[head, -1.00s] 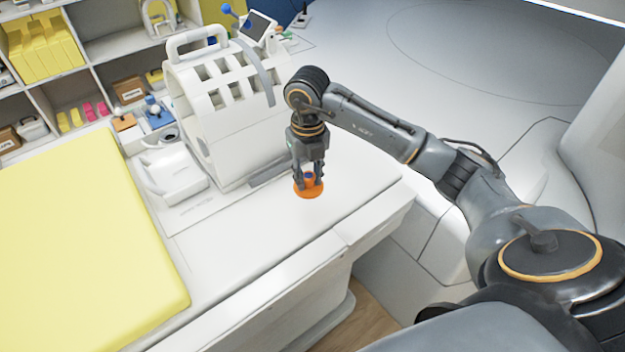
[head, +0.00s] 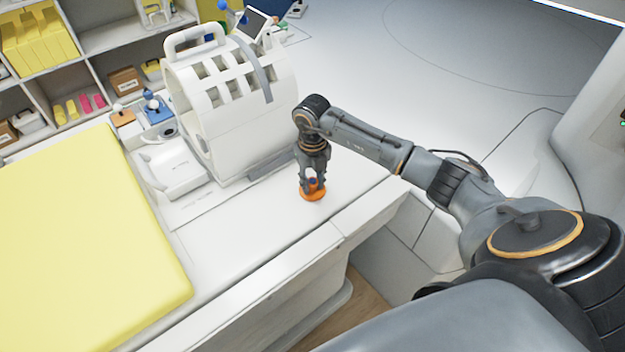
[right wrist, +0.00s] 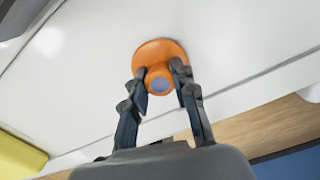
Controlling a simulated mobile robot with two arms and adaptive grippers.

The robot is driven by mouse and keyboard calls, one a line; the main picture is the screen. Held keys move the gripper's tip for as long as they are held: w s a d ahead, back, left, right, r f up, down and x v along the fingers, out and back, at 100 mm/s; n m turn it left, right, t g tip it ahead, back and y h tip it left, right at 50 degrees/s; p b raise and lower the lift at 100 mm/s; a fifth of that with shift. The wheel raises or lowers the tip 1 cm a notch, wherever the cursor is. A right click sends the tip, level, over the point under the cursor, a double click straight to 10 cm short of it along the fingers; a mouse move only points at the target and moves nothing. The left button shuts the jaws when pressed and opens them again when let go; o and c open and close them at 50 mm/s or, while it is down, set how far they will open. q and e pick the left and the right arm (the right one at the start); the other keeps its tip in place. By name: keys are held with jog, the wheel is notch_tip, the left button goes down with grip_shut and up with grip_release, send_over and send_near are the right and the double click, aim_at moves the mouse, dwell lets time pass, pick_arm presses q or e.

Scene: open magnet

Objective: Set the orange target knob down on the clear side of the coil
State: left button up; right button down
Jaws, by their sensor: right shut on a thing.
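The orange target knob (head: 312,194) has a wide round base and a narrower stem with a bluish top. My right gripper (head: 313,180) points down and is shut on its stem. In the right wrist view the knob (right wrist: 160,62) sits between the two fingers of the gripper (right wrist: 162,84). Its base is at or just above the white table top; I cannot tell if it touches. The white coil (head: 235,130), a slotted cage with a top handle, stands left of the gripper, apart from it. My left gripper is not in view.
The white table top (head: 240,235) is bare around the knob, with its front edge close by. A yellow pad (head: 90,240) lies at left. A white box-like piece (head: 170,168) sits beside the coil. Shelves with yellow items (head: 40,42) stand behind.

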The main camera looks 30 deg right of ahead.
aim_at(312, 181)
jog(key=c, duration=1.1)
grip_release()
jog(key=shift+f, duration=0.1)
jog(key=shift+o, duration=0.2)
jog(key=shift+r, duration=0.35)
notch_tip(312, 181, up, 12)
jog(key=b, duration=0.3)
jog(key=shift+f, duration=0.15)
